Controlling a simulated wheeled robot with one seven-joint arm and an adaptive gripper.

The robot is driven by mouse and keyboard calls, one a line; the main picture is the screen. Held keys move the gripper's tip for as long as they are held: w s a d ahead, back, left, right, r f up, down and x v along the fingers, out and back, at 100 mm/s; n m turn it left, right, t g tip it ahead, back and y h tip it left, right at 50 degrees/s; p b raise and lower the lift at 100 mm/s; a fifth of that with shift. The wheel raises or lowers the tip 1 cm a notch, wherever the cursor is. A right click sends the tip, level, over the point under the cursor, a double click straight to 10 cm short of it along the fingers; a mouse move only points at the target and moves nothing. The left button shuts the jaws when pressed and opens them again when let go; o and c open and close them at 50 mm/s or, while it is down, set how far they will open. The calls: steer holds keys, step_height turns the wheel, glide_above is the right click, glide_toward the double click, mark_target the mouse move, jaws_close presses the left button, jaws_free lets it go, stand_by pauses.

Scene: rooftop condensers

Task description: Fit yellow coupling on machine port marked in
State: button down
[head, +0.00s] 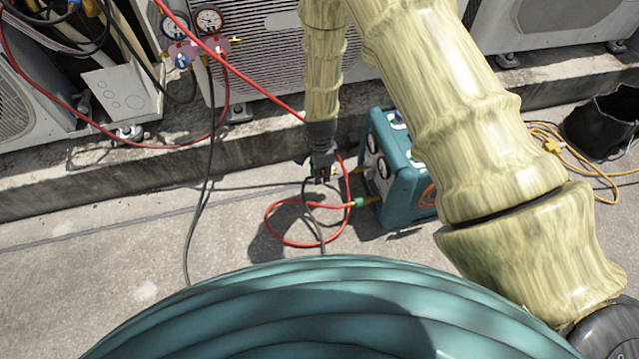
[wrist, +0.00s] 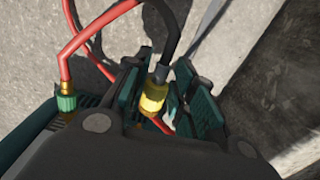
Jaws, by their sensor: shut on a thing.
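My gripper (head: 320,174) hangs just left of the teal machine (head: 407,192) in the head view. In the wrist view my gripper (wrist: 163,84) is shut on the yellow coupling (wrist: 153,97), with its pads on either side. The coupling sits on the end of a black hose (wrist: 171,35). In the head view the black hose (head: 321,236) trails down from my gripper. The machine's left face carries gauges. A green coupling (head: 359,202) on a red hose joins that face low down; it also shows in the wrist view (wrist: 67,103). I cannot read any port marking.
The red hose (head: 283,240) loops on the concrete below my gripper. A gauge manifold (head: 194,45) hangs at the upper left by the condensers. A concrete ledge (head: 90,185) runs behind. A black bag (head: 603,122) and a yellow cord (head: 571,150) lie right of the machine.

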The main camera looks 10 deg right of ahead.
mark_target(334, 169)
step_height(334, 169, down, 2)
steer(key=shift+w+f+m+b, duration=0.1)
steer(key=shift+m+b, duration=0.2)
steer(key=shift+b, duration=0.15)
steer(key=shift+w+d+b, duration=0.1)
steer(key=shift+d+b, duration=0.9)
steer(key=shift+d, duration=1.35)
steer(key=shift+d+p, duration=0.95)
steer(key=shift+d, duration=0.35)
stand_by(0.6)
steer(key=c, duration=1.1)
jaws_free()
steer(key=shift+a, duration=0.1)
steer(key=shift+a+p, duration=1.4)
steer(key=shift+a, duration=2.25)
